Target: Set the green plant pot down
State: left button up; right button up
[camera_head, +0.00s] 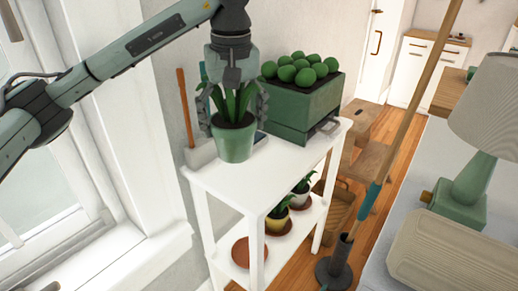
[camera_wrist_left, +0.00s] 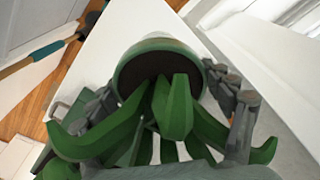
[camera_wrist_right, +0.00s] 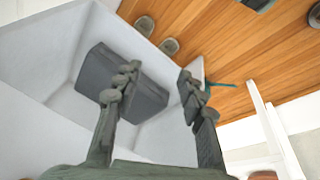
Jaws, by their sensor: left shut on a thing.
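The green plant pot (camera_head: 235,144), with dark soil and long green leaves, is upright at the near end of the white shelf's top (camera_head: 285,165). My left gripper (camera_head: 234,112) reaches down from above, its fingers on both sides of the pot's rim. In the left wrist view the pot (camera_wrist_left: 160,55) sits between the fingers of this gripper (camera_wrist_left: 168,95), its leaves covering part of the rim. I cannot tell whether its base touches the shelf top. My right gripper (camera_wrist_right: 156,82) shows only in its own wrist view, fingers apart with nothing between them.
A green box planter with round green plants (camera_head: 302,103) stands just behind the pot. Small potted plants (camera_head: 277,216) and a brown saucer (camera_head: 248,252) are on the lower shelf. A lamp (camera_head: 475,150) is at right. The shelf top's front strip is bare.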

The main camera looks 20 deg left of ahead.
pick_arm(q)
jog(key=w+d+f, duration=0.1)
jog(key=f, duration=0.1)
jog(key=w+d+f, duration=0.1)
jog(key=d+f, duration=0.1)
jog(key=w+d+f, duration=0.1)
jog(key=f, duration=0.2)
jog(key=shift+w+d, duration=0.15)
pick_arm(e)
jog(key=shift+a+f, duration=0.1)
jog(key=shift+f, duration=0.55)
pick_arm(q)
jog(key=shift+f, duration=0.15)
jog(key=o, duration=1.5)
jog(key=shift+f, duration=0.1)
jog(key=shift+c, duration=0.2)
jog(key=o, duration=0.3)
pick_arm(e)
jog(key=shift+w+r, duration=0.2)
jog(key=shift+r, duration=0.35)
